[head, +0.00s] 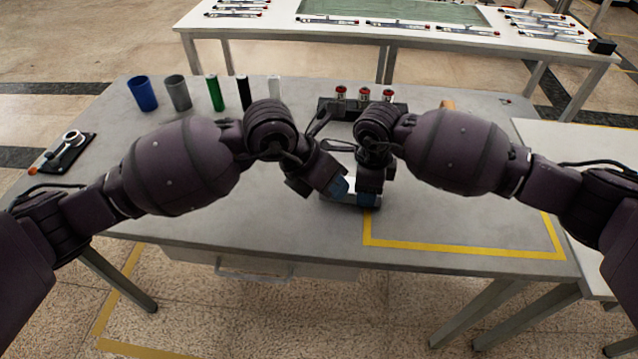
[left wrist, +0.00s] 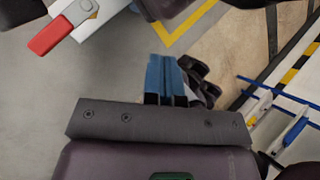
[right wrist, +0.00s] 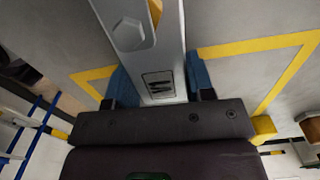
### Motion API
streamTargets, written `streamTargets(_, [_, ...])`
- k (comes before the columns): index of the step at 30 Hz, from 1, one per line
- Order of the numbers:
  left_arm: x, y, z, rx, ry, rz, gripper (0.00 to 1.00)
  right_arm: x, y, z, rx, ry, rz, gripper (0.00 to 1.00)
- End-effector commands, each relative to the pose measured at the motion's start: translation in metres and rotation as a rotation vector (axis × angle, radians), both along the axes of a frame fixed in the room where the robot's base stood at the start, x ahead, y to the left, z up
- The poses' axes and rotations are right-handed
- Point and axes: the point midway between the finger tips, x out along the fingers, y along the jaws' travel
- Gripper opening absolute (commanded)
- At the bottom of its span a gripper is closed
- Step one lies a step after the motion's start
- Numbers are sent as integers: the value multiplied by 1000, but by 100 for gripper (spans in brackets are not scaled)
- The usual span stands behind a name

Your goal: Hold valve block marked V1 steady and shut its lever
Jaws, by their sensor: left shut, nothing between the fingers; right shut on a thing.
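The valve block (head: 350,201) is a pale metal block near the front middle of the grey table, largely hidden by my grippers in the head view. In the right wrist view, the block (right wrist: 163,86) has a hex bolt head and a small dark marking, too blurred to read surely. My right gripper (right wrist: 158,88) is shut on it, a blue finger on each side. The red lever handle (left wrist: 50,36) shows at upper left in the left wrist view, on a grey arm. My left gripper (left wrist: 170,75) is shut and empty, apart from the handle; it is beside the block in the head view (head: 340,188).
Several cups and tubes, including a blue cup (head: 143,94), stand at the back left. A dark rack (head: 328,108) with three red-topped items is behind my grippers. A black plate (head: 68,153) lies at far left. The yellow-taped area (head: 470,248) at front right is clear.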

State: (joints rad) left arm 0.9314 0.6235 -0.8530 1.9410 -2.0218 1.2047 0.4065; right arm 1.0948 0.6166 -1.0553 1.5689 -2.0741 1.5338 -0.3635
Motion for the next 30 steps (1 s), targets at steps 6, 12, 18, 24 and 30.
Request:
streamTargets(6, [-47,-45,-10,-365,93,-27,0,0,0,0,0,-1,0,14])
streamTargets(12, [-72,-69,0,-691,140,47,0,0,0,0,0,-1,0,14])
streamTargets(18, [-81,-74,12,-986,155,216,0,0,0,0,0,-1,0,14])
streamTargets(24, [-78,-60,16,-1225,143,474,0,0,0,1,0,-1,0,14])
streamTargets(30, [-71,-27,4,-1381,105,811,0,0,0,1,0,-1,0,14])
